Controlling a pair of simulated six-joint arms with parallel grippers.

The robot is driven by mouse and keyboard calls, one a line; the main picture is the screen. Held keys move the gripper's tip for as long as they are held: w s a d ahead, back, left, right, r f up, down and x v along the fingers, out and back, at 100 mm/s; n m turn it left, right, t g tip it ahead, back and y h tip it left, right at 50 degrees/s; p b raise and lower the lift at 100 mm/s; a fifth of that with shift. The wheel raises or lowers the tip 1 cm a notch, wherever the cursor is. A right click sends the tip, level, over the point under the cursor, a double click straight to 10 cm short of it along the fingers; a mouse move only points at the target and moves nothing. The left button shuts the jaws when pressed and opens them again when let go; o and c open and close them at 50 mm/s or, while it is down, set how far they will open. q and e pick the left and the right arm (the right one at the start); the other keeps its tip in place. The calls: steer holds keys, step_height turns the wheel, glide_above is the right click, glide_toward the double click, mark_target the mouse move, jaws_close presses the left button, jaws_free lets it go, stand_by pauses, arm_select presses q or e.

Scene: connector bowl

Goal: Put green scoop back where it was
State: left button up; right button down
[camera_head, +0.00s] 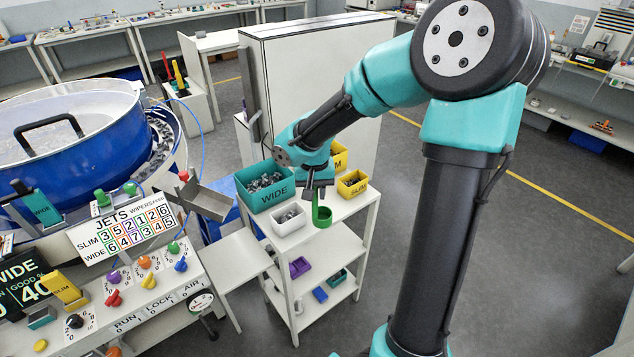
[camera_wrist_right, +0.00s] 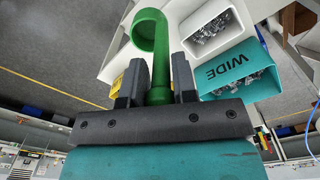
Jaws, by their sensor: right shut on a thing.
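The green scoop (camera_head: 322,214) is at the top of the white shelf stand, near its front right edge. My right gripper (camera_head: 318,190) is shut on the scoop's handle. In the right wrist view, the handle (camera_wrist_right: 160,95) is between the two fingers and the round cup (camera_wrist_right: 149,32) extends beyond them. I cannot tell whether the scoop touches the stand. The white bin (camera_head: 289,221) with metal parts is just left of the scoop, and the teal WIDE bin (camera_head: 281,195) is behind that. My left gripper is not in view.
A yellow SLIM bin (camera_head: 353,187) stands right of the gripper, with another yellow bin (camera_head: 340,156) behind. Lower shelves hold a purple bin (camera_head: 300,267) and a blue one (camera_head: 320,295). A metal chute (camera_head: 206,203) and the blue bowl (camera_head: 75,130) are left. Floor right of the stand is clear.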

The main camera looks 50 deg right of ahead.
steer(key=w+d+f, duration=0.1)
steer(key=w+d, duration=0.6)
steer(key=d, duration=0.1)
steer(key=shift+w, duration=0.25)
steer(key=shift+f, duration=1.9)
steer(key=c, duration=0.9)
jaws_free()
step_height(320, 180, up, 12)
steer(key=shift+a, duration=0.1)
